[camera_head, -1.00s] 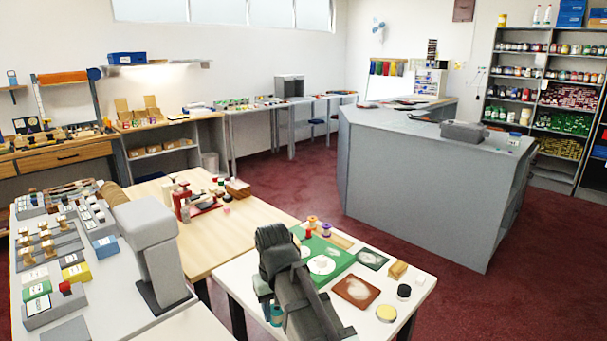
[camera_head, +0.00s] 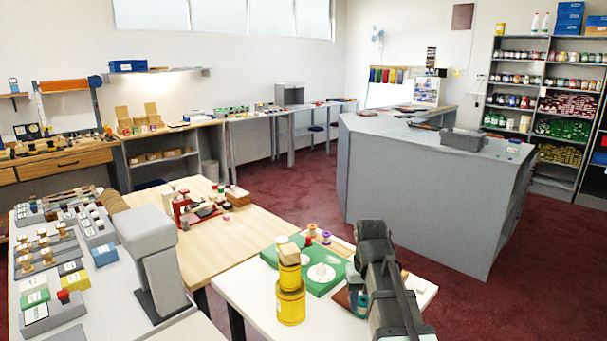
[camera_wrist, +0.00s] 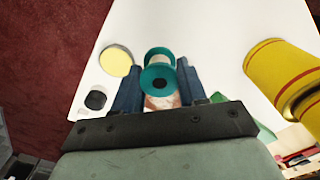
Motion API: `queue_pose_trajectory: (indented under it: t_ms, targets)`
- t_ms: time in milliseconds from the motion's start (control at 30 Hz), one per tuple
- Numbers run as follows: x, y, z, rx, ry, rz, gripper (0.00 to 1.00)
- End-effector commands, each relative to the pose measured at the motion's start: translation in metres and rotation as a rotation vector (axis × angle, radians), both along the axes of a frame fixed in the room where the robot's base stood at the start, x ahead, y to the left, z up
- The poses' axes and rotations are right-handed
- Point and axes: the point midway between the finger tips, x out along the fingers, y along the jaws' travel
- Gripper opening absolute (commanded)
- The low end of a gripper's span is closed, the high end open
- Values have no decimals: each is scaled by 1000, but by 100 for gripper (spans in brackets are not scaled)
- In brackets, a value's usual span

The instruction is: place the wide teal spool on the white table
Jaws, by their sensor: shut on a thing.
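The teal spool (camera_wrist: 157,79) is between the two fingers of my gripper (camera_wrist: 159,90) in the wrist view, its round end with a dark centre hole facing the camera. In the head view, the spool (camera_head: 362,301) shows in part at the lower end of my gripper (camera_head: 358,296), mostly hidden by my arm. My gripper is shut on it. The white table (camera_head: 246,293) lies under the gripper and fills most of the wrist view (camera_wrist: 212,40). I cannot tell whether the spool touches the tabletop.
A green mat (camera_head: 325,283) with small spools lies behind.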

Motion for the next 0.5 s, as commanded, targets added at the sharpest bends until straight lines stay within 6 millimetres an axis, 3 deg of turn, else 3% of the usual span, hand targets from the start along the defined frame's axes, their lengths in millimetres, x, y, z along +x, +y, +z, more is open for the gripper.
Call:
queue_pose_trajectory:
  t_ms: [200,500]
  targets:
    - [0,-16,0,0,0,-28,13]
    - [0,-12,0,0,0,-20,13]
